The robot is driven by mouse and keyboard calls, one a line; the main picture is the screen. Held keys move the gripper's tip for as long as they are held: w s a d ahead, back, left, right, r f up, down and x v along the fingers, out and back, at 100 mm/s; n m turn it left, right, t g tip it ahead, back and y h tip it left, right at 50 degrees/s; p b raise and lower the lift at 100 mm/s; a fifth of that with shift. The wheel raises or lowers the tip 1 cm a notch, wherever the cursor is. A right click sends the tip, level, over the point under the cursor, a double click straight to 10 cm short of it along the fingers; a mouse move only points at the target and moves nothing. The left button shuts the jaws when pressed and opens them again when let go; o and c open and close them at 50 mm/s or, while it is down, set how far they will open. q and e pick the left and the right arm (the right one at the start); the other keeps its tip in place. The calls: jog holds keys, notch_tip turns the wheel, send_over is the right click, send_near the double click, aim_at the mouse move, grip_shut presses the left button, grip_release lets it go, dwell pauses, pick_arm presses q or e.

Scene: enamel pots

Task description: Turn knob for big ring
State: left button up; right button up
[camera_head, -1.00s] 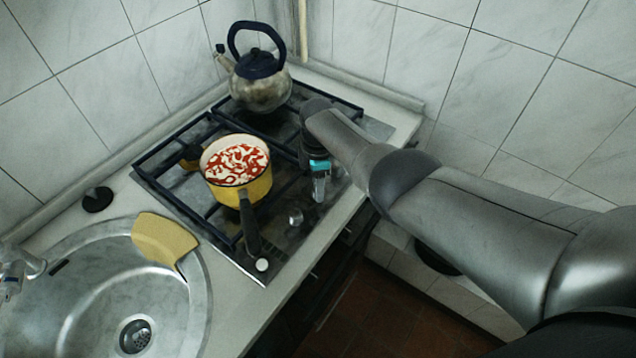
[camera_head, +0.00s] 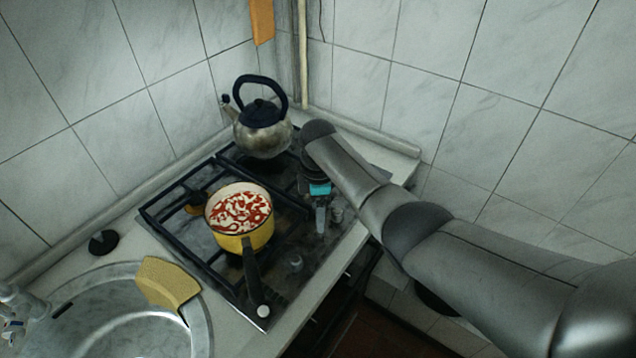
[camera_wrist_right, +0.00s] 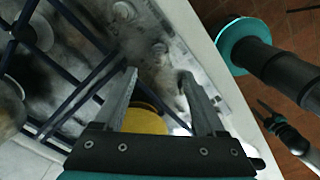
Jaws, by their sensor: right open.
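The stove (camera_head: 225,275) has small round knobs along its right edge. One knob (camera_head: 296,263) stands in front of my right gripper (camera_head: 320,218), and another (camera_head: 337,214) is close to its right. My right gripper is open and points down over this edge. In the right wrist view its two fingers (camera_wrist_right: 160,82) are apart with nothing between the tips; a knob (camera_wrist_right: 159,48) shows just beyond them and another (camera_wrist_right: 122,10) farther up. I cannot tell which knob serves the big ring. The left gripper is absent from the head view; a dark, partial shape (camera_wrist_right: 285,130) at the wrist view's right may be it.
A yellow pot (camera_head: 243,238) with red-and-white food stands on the grate, its dark handle toward the front. A kettle (camera_head: 262,135) stands on the back of the stove. Tiled walls close the back.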

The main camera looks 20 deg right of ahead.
notch_tip(320, 180, up, 7)
jog(key=shift+p, duration=0.45)
dwell(0.3)
